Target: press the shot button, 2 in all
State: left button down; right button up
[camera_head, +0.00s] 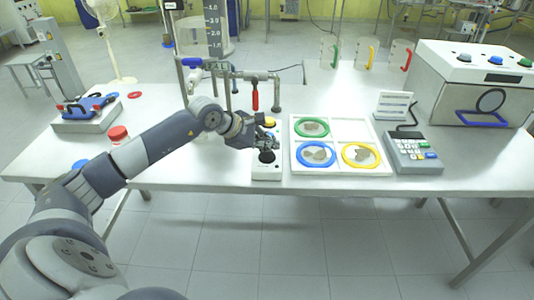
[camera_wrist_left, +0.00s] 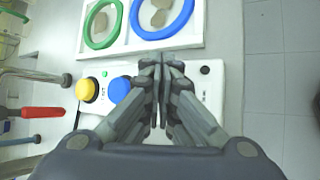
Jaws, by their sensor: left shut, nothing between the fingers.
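A white button box (camera_head: 267,174) stands on the table, left of the white tray. It has a yellow button (camera_head: 270,122) at its far end and a black knob (camera_head: 266,157) near its front. In the left wrist view the yellow button (camera_wrist_left: 87,89), a blue button (camera_wrist_left: 119,88) and a small black knob (camera_wrist_left: 204,70) show on the box. I cannot read which is the shot button. My left gripper (camera_head: 270,143) is shut and empty above the box. In the left wrist view its fingertips (camera_wrist_left: 162,62) lie between the blue button and black knob, partly hiding the box. My right gripper is not in view.
The white tray (camera_head: 335,119) with green, blue and yellow rings is right of the box. A grey keypad device (camera_head: 412,152) stands farther right. Metal pipes with a red handle (camera_head: 255,100) rise behind the gripper.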

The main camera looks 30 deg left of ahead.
aim_at(269, 155)
pick_arm(q)
jog(key=shift+f+b, duration=0.55)
jog(key=shift+b, duration=0.05)
dwell(0.5)
dwell(0.3)
jog(key=shift+r+p, duration=0.4)
jog(key=shift+r, duration=0.5)
jog(key=shift+r, duration=0.1)
jog(key=shift+r+p, duration=1.25)
jog(key=shift+r, duration=1.25)
jog(key=shift+f, duration=0.1)
